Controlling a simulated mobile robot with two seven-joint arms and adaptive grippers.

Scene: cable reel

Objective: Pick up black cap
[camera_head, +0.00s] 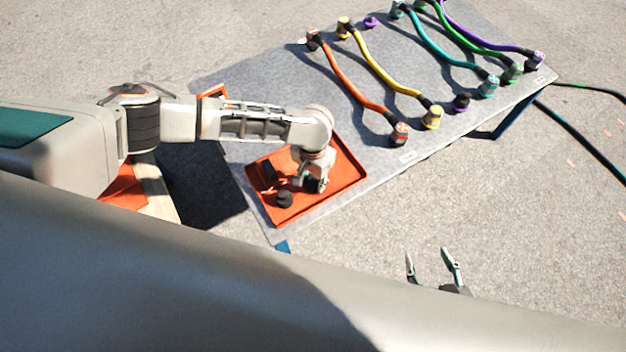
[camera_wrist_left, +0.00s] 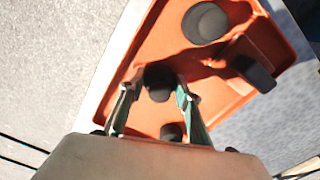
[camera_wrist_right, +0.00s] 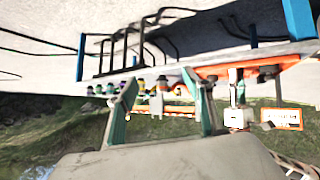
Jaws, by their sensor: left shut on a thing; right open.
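My left gripper (camera_head: 312,182) is down inside the orange tray (camera_head: 346,181) on the grey table. In the left wrist view its fingers (camera_wrist_left: 157,88) are closed on the sides of a black cap (camera_wrist_left: 158,92). Other black caps lie in the tray: a round one (camera_head: 284,199), a block-like one (camera_wrist_left: 252,73) on its side, a large round one (camera_wrist_left: 205,23), and one partly hidden below the fingers (camera_wrist_left: 171,132). My right gripper (camera_head: 431,254) is open and empty, well off the table's front side.
The grey table (camera_head: 270,88) carries orange (camera_head: 354,87), yellow (camera_head: 385,72), teal, green and purple cables with end connectors to the right of the tray. A dark cable lies on the ground at right. The table between tray and orange cable is mostly clear.

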